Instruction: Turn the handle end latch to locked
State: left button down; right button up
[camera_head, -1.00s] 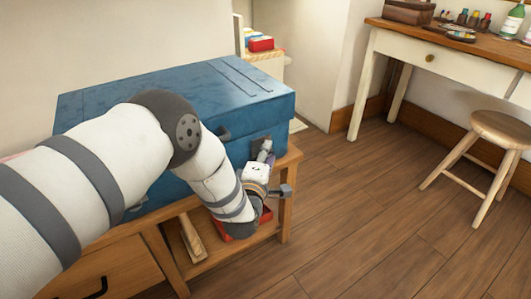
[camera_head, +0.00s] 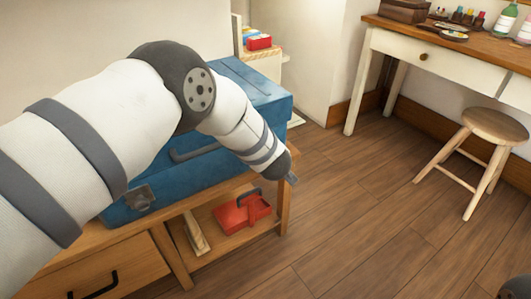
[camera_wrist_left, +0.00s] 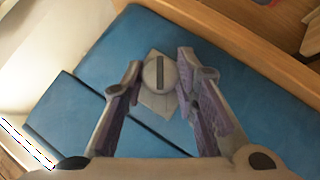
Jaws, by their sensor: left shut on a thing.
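The blue chest (camera_head: 262,88) stands on a wooden bench. In the left wrist view a round grey latch knob (camera_wrist_left: 158,74) with a dark slot sits on a pale diamond-shaped plate (camera_wrist_left: 155,104) on the chest's blue surface (camera_wrist_left: 250,85). The slot runs nearly upright in that picture. My left gripper (camera_wrist_left: 159,62) has one finger on each side of the knob and is shut on it. In the head view my left arm crosses the chest, and its gripper is mostly hidden behind the wrist at the chest's right end.
A handle (camera_head: 192,152) and another latch (camera_head: 140,199) are on the chest's front. A red toolbox (camera_head: 242,214) sits on the bench's lower shelf. A stool (camera_head: 494,125) and a desk (camera_head: 450,37) stand at the right. The floor between is clear.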

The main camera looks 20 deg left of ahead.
pick_arm(q)
jog(key=m+g+y+b, duration=0.1)
jog(key=b, duration=0.1)
jog(key=m+g+y+b, duration=0.1)
jog(key=g+b, duration=0.1)
jog(key=b, duration=0.1)
jog(key=g+b, duration=0.1)
jog(key=b, duration=0.1)
jog(key=shift+w+d+m+y, duration=0.2)
jog(key=shift+w+m+y, duration=0.05)
jog(key=shift+m+y, duration=0.15)
pick_arm(e)
jog(key=w+x, duration=0.1)
jog(key=x, duration=0.5)
jog(key=shift+f+g, duration=0.4)
jog(key=shift+f, duration=0.2)
pick_arm(q)
jog(key=shift+r+g, duration=0.1)
jog(key=shift+g, duration=0.2)
jog(key=c, duration=1.3)
grip_release()
